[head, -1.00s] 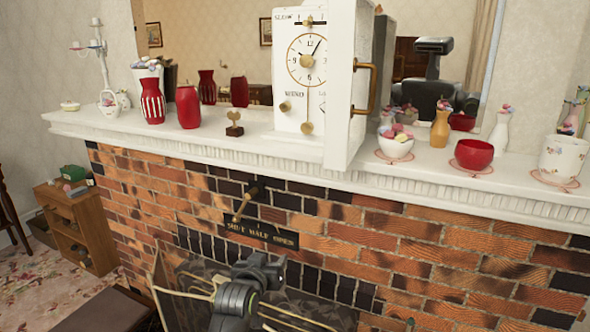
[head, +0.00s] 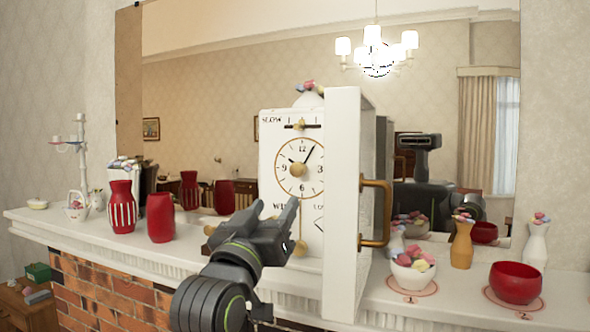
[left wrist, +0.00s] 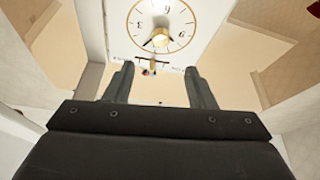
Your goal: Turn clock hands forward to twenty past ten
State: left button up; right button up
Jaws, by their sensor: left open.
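The white clock (head: 267,145) stands on the mantel with its front door swung open to the right. Its round gold-rimmed dial (head: 281,183) has a gold central knob (head: 297,170). The long black hand (head: 310,153) points up and right, close to 1. A short dark hand seems to point up and left, near 10. My left gripper (head: 276,205) is open and empty, just below and in front of the dial, its fingers pointing up toward it. In the left wrist view, the dial (left wrist: 185,20) appears beyond the open, empty fingertips (left wrist: 159,70). My right gripper is out of view.
The clock's open door (head: 342,200), with a brass handle (head: 376,212), juts out right of my gripper. Red vases (head: 160,217) stand left on the mantel (head: 100,246). A bowl of sweets (head: 413,272) and a red bowl (head: 516,283) stand right. A mirror hangs behind.

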pick_arm(q)
jog(key=p, duration=0.2)
send_near(295, 171)
jog(key=p+x, duration=0.2)
jog(key=x, duration=0.6)
jog(key=shift+w+d+r, duration=0.15)
jog(key=shift+w+d, duration=0.1)
jog(key=shift+w, duration=0.3)
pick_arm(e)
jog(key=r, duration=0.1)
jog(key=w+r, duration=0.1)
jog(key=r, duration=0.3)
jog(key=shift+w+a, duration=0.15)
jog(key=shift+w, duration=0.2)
